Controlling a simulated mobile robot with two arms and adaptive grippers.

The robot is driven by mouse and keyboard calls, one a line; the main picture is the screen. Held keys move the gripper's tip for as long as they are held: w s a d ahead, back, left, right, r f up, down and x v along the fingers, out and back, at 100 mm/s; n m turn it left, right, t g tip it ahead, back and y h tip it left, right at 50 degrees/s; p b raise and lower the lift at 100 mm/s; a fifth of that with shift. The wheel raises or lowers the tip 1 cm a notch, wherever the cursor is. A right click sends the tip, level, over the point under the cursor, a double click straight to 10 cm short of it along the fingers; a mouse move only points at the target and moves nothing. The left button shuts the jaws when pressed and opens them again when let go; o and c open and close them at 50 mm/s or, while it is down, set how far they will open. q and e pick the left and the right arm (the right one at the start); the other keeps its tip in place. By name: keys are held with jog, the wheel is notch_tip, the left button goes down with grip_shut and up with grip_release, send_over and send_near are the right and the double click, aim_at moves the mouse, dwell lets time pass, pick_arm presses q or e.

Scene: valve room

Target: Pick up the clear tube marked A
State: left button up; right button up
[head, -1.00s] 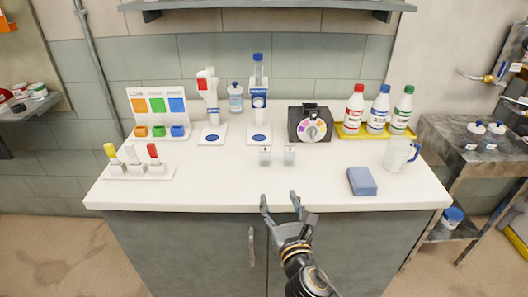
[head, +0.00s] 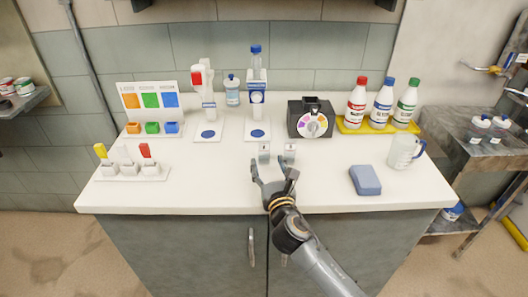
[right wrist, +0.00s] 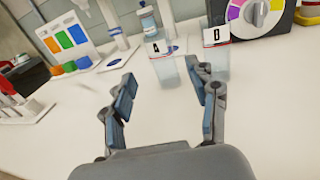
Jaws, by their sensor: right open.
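The clear tube marked A (right wrist: 163,66) stands upright on the white counter. In the head view the tube (head: 264,149) is the left one of a pair, with its lower part close to my gripper's fingers. A second clear tube (right wrist: 217,55), whose mark looks like B or D, stands just right of it; it also shows in the head view (head: 290,151). My right gripper (head: 273,170) is open and empty, just in front of the pair. In the right wrist view its fingertips (right wrist: 160,75) lie either side of tube A, which looks beyond them. My left gripper is out of view.
On the white counter (head: 215,185), a black device with a colored dial (head: 312,124) stands behind the tubes. A blue sponge (head: 365,180) and a clear jug (head: 404,152) are to the right. A colored-switch block (head: 122,170) is at left. The counter's front left is clear.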

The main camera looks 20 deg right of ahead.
aim_at(265, 151)
jog(key=w, duration=0.5)
jog(key=shift+d+r, duration=0.25)
jog(key=shift+d, duration=0.15)
jog(key=shift+r, duration=0.1)
jog(key=shift+c, duration=0.9)
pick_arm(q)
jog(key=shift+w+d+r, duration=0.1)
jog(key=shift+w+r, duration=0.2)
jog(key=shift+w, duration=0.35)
pick_arm(e)
grip_shut()
